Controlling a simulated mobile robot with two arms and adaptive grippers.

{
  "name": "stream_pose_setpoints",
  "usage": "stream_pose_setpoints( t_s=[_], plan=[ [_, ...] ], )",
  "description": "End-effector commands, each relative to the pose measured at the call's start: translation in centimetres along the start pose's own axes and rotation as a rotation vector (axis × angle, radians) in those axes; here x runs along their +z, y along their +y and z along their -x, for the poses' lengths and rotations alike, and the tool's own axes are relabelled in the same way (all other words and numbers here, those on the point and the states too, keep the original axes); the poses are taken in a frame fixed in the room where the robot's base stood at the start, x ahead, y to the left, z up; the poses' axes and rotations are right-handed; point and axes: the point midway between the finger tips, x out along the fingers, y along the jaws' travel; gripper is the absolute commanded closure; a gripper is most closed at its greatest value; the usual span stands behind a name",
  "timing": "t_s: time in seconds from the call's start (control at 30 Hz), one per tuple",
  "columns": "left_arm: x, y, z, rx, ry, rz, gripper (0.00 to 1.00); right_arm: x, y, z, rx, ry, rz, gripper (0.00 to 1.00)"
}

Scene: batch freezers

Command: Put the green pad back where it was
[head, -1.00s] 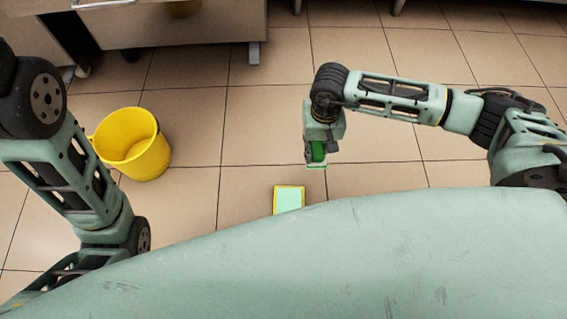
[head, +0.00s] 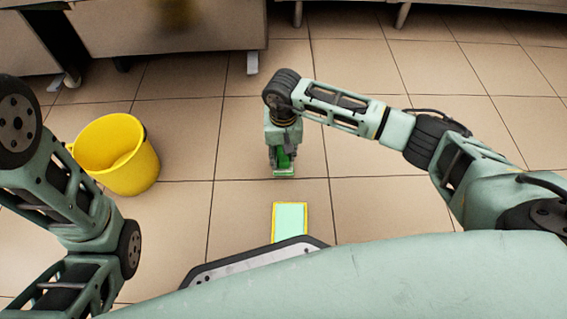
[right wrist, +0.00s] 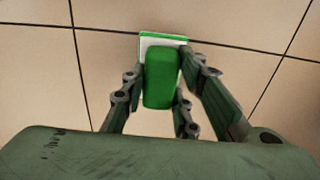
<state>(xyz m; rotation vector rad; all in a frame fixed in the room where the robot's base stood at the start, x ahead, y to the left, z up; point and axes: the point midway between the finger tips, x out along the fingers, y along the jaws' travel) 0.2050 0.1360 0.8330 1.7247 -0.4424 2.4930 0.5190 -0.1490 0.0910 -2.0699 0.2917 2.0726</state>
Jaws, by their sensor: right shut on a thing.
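The green pad (head: 284,171) is held by my right gripper (head: 284,158) above the floor, near the middle of the head view. In the right wrist view the pad (right wrist: 162,78) shows as a green block with a white and green plate at its far end. The fingers of my right gripper (right wrist: 162,90) are closed on the block from both sides. A flat light-green rectangle with a yellow border (head: 290,220) lies on the floor just in front of my body, nearer to me than the pad. My left arm shows at the left, but its gripper is out of view.
A yellow bucket (head: 116,155) stands on the tiled floor (head: 390,210) at the left, near my left arm. A grey cabinet (head: 170,40) on feet spans the back left. The floor right of the bucket is clear up to my right arm.

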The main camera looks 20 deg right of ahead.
Motion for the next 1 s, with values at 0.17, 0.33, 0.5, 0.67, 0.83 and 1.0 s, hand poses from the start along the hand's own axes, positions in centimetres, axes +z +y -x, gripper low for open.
stream_pose_setpoints(
  t_s=[0.17, 0.33, 0.5, 0.67, 0.83, 1.0],
  plan=[
    [-0.9, 0.5, 2.3, 0.001, 0.002, 0.000, 0.54, 0.1, 0.1, -2.9, 0.001, -0.003, 0.000, 0.97],
    [-1.1, 0.7, 3.3, 0.000, -0.001, 0.001, 0.54, 0.1, 0.0, -3.9, 0.000, 0.000, 0.000, 0.97],
    [-1.0, 0.6, 3.1, 0.000, -0.002, 0.001, 0.54, 0.0, 0.1, -3.6, 0.000, 0.000, 0.000, 0.97],
    [-1.1, 0.7, 3.4, 0.000, -0.002, 0.000, 0.54, 0.1, 0.1, -4.0, 0.001, 0.000, 0.000, 0.97],
    [-1.1, 0.7, 3.3, 0.000, -0.002, 0.000, 0.54, 0.1, 0.1, -4.0, 0.001, -0.001, 0.000, 0.60],
    [-1.1, 0.7, 3.3, 0.000, -0.002, 0.000, 0.54, 0.1, 0.1, -4.0, 0.001, -0.001, 0.000, 0.54]
  ],
)
